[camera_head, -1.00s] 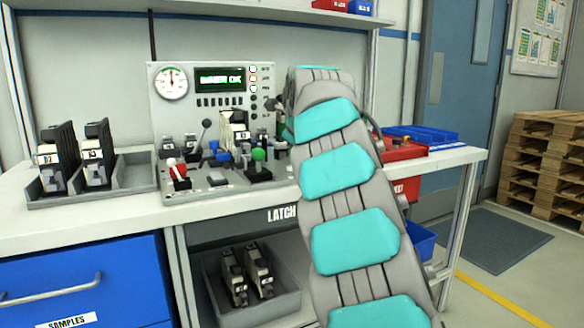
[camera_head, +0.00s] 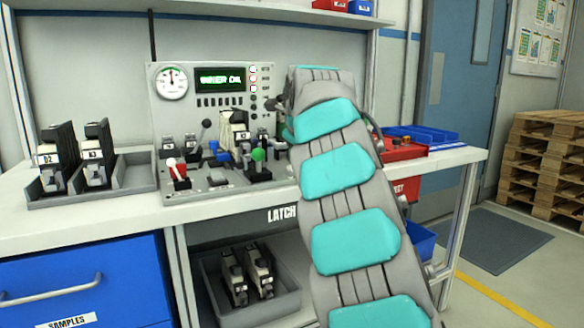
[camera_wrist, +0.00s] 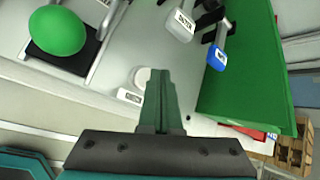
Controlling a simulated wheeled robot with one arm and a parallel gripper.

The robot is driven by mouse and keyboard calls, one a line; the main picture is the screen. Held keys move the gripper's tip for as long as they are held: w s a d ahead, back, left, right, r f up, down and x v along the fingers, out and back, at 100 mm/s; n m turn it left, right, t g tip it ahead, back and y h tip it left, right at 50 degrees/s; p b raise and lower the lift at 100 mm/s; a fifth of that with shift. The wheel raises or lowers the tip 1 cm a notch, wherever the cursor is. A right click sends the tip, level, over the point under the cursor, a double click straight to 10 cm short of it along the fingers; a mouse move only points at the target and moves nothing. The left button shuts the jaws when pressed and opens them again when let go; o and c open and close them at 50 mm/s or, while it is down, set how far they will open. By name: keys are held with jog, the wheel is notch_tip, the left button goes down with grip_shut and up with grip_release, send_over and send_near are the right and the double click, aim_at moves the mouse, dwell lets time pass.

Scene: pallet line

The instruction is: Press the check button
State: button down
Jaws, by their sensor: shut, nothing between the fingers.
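In the wrist view a small pale round button (camera_wrist: 140,77) sits on the grey panel (camera_wrist: 118,62), with a white label (camera_wrist: 129,96) below it that is too small to read surely. My gripper (camera_wrist: 160,74) is shut and empty. Its dark green fingertips appear right beside the button and partly overlap its right edge. I cannot tell whether they touch it. In the head view the test console (camera_head: 155,110) stands on the bench; my arm hides my gripper and this part of the panel.
A green ball knob (camera_wrist: 57,30) is left of my gripper. A white-tagged lever (camera_wrist: 180,25), a blue-tagged lever (camera_wrist: 217,58) and a large green surface (camera_wrist: 250,75) are at the right. The console has a dial (camera_head: 171,82) and a lit green display (camera_head: 219,79).

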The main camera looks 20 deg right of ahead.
jog(key=shift+f, duration=0.1)
dwell(0.4)
jog(key=shift+f, duration=0.35)
jog(key=shift+f+p, duration=0.3)
jog(key=shift+f, duration=0.2)
dwell(0.8)
jog(key=shift+r, duration=0.15)
jog(key=shift+r+p, duration=0.85)
jog(key=shift+p, duration=0.55)
